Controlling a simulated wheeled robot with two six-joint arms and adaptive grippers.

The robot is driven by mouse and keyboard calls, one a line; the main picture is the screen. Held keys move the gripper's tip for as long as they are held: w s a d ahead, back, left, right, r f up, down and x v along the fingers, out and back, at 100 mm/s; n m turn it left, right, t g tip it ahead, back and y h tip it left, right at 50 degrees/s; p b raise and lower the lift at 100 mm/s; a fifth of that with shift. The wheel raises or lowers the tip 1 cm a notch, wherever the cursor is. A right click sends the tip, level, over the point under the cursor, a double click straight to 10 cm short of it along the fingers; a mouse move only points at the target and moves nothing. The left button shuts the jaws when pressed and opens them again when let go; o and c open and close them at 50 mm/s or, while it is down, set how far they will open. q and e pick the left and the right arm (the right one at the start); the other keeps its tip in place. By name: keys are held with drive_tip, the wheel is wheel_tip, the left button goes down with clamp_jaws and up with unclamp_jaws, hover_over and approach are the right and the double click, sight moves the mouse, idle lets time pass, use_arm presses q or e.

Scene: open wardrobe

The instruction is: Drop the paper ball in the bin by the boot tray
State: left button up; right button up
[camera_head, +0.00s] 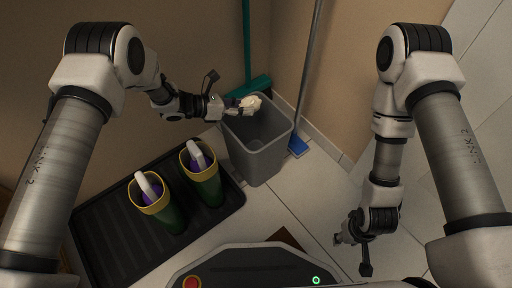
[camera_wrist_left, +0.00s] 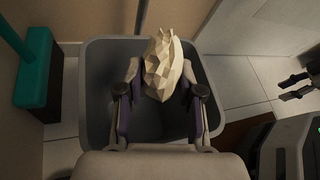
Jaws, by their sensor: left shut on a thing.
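The cream crumpled paper ball (camera_head: 250,104) is held in my left gripper (camera_head: 241,106), over the far left part of the grey bin (camera_head: 262,154). In the left wrist view the paper ball (camera_wrist_left: 163,66) sits between the two fingers of my left gripper (camera_wrist_left: 160,82), with the open bin (camera_wrist_left: 97,68) below it. The bin stands upright at the right end of the black boot tray (camera_head: 112,254). My right gripper (camera_head: 340,240) hangs low at the right, away from the bin; its finger opening is too small to tell.
Two green boots (camera_head: 206,186) (camera_head: 166,214) with yellow rims stand on the tray. A teal broom (camera_head: 249,88) leans behind the bin, and a blue-ended pole (camera_head: 298,147) stands to its right. White floor tiles are clear at the right.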

use_arm(q)
drive_tip(key=shift+f, duration=0.15)
drive_tip(key=o, duration=0.9)
drive_tip(key=v, duration=1.2)
drive_tip(key=shift+s, duration=0.1)
